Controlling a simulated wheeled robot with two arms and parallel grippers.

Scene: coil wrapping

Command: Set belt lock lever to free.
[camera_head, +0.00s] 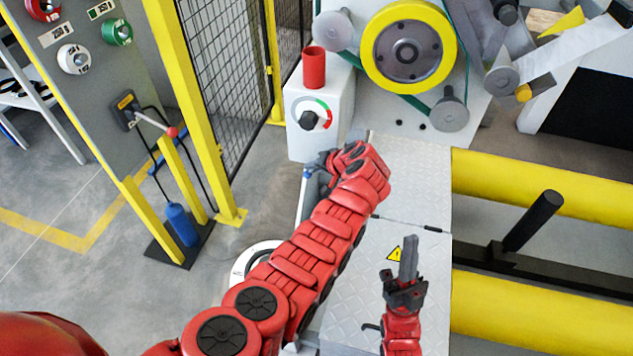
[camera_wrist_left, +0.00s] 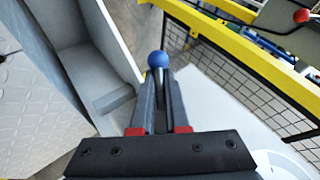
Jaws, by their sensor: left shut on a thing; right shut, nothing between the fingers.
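A lever with a blue ball knob (camera_wrist_left: 158,60) shows in the left wrist view, its dark stem running between my left gripper's fingers (camera_wrist_left: 160,105). The fingers are closed on the stem just below the knob. In the head view my left gripper (camera_head: 318,163) is beside the metal housing, below the white control box, and a small bit of blue (camera_head: 308,173) shows at its tip. My wrist hides most of the lever there. No free or locked marking is readable. My right gripper (camera_head: 407,262) is shut and empty above the grey tread plate.
The white control box (camera_head: 325,115) carries a dial knob and a red cylinder (camera_head: 314,67). A yellow wheel with a green belt (camera_head: 408,48) stands behind. Yellow rollers (camera_head: 545,185) lie at right. A yellow-framed mesh fence (camera_head: 228,85) and a grey panel (camera_head: 95,90) stand at left.

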